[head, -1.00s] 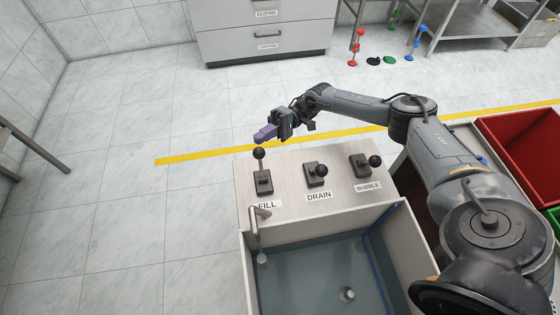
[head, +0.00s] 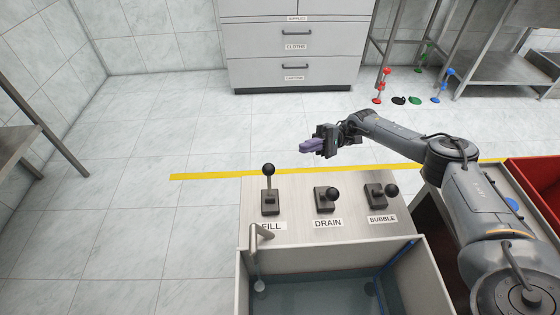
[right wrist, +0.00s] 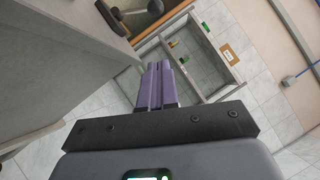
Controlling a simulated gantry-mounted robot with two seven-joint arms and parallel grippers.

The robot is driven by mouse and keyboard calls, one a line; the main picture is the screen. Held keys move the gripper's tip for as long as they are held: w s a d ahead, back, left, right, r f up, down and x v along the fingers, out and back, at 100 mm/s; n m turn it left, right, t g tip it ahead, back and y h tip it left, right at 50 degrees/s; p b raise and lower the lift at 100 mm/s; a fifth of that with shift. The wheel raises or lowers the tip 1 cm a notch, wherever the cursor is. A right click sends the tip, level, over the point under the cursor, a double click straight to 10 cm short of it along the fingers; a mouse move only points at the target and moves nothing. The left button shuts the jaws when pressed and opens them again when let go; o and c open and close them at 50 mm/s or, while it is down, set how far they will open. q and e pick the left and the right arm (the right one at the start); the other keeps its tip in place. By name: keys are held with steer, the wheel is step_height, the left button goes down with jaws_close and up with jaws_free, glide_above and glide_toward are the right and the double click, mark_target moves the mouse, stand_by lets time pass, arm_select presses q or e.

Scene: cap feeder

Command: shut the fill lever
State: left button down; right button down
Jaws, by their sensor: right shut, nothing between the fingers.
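The fill lever (head: 268,184) stands upright on the left of the panel (head: 300,222), its black ball knob at the top, above the FILL label. My right gripper (head: 303,147) is behind and to the right of the knob, apart from it, with its purple fingers pointing left. In the right wrist view the purple fingers (right wrist: 158,86) are together with nothing between them. A dark lever with a ball knob (right wrist: 155,8) shows at the top of that view; I cannot tell which lever it is. My left gripper is not in view.
A tap (head: 254,250) rises in front of the fill lever, over a basin (head: 320,296) with water. Floor behind the panel is clear up to the drawer cabinet (head: 290,60).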

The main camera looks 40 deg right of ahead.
steer(key=p, duration=0.2)
glide_toward(269, 182)
steer(key=w+a+r, duration=0.1)
steer(key=w+r, duration=0.1)
steer(key=w, duration=0.4)
steer(key=shift+s+a+r+p, duration=0.2)
steer(key=shift+s+a+p, duration=0.2)
steer(key=shift+s+a, duration=0.15)
steer(key=shift+s+a+r+p, duration=0.15)
steer(key=shift+s+a+p, duration=0.3)
steer(key=shift+a, duration=0.2)
steer(key=shift+s+a+r, duration=0.1)
steer(key=shift+a+r, duration=0.05)
steer(key=shift+a, duration=0.05)
